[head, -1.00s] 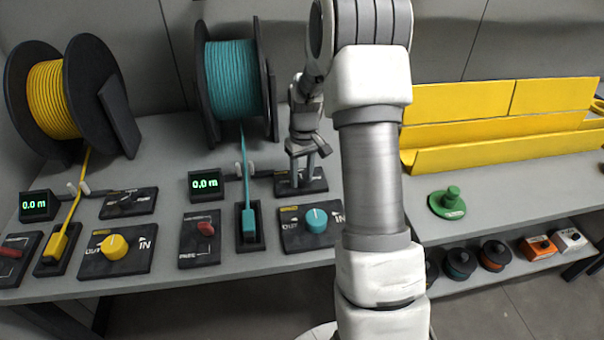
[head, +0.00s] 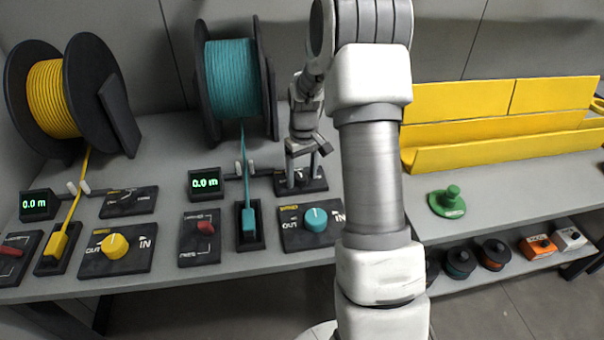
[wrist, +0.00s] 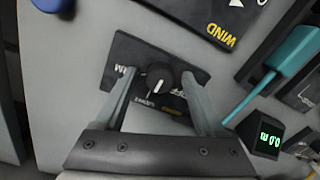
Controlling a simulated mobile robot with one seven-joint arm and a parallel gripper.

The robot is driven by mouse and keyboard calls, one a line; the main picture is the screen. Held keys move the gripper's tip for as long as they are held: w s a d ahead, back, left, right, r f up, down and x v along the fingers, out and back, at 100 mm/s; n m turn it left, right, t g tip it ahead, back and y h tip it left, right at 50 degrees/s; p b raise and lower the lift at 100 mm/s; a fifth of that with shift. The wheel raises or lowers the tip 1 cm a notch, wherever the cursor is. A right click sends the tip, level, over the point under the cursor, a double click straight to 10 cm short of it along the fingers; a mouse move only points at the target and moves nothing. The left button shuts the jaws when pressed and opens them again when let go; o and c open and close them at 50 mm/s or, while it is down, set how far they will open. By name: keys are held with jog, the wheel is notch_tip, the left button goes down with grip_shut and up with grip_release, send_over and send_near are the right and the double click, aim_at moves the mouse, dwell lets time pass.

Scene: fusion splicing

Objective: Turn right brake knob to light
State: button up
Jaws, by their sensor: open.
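The right brake knob (wrist: 158,78) is a small black dial with a white pointer line on a dark labelled plate (wrist: 124,48). My gripper (wrist: 165,82) is open, with one finger on each side of the knob in the wrist view; I cannot tell whether either finger touches it. In the head view my gripper (head: 304,170) is low over the right brake plate (head: 316,185), behind the teal wind knob, and the brake knob is mostly hidden by the fingers.
The teal wind knob (head: 316,219), red lever (head: 206,227), teal fibre clamp (head: 249,218) and 0.0 m display (head: 205,183) are close by. The teal spool (head: 233,78) stands behind. The yellow station (head: 113,245) is at left.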

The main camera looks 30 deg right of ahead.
aim_at(304, 176)
notch_tip(304, 176, up, 18)
jog(key=p, duration=0.3)
jog(key=shift+d+f, duration=0.25)
jog(key=shift+d, duration=0.05)
